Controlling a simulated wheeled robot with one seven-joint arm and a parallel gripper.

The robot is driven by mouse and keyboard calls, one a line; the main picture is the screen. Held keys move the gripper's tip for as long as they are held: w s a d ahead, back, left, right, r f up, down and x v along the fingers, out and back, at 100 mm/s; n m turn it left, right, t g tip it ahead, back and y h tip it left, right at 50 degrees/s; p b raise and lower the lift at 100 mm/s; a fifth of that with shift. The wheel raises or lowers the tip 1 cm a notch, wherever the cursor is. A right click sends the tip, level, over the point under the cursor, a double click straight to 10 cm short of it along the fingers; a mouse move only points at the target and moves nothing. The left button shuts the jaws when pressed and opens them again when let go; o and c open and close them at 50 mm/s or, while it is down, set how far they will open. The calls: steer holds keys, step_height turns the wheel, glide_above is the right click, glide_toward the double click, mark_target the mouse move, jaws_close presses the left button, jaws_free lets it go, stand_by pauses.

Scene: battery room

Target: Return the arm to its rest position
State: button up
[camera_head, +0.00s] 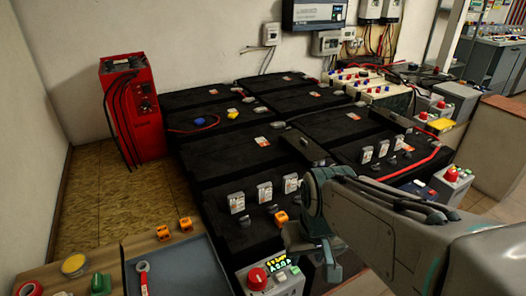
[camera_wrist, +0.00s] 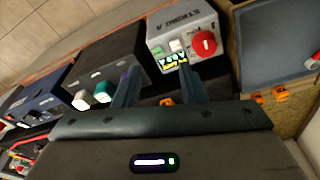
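My arm (camera_head: 400,230) reaches in from the right in the head view, bent down at the wrist above the front of the black battery bank (camera_head: 225,170). My gripper shows in the wrist view (camera_wrist: 158,82), with its two fingers apart and nothing seen between them. Beyond the fingers is a grey control box with a red button (camera_wrist: 205,43), a white button, a green button and a lit display. The same kind of box stands below the wrist in the head view (camera_head: 290,285). The fingertips are hard to make out in the head view.
A red charger unit (camera_head: 130,110) stands at the left by the wall. A bench with a blue-grey tray (camera_head: 180,265) and orange clips (camera_head: 163,232) is at front left. More button boxes (camera_head: 452,180) stand at right.

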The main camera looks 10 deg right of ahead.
step_height(320, 180, up, 16)
steer(key=t+p, duration=0.1)
steer(key=p, duration=1.2)
steer(key=shift+a+f, duration=0.2)
steer(key=shift+f, duration=0.05)
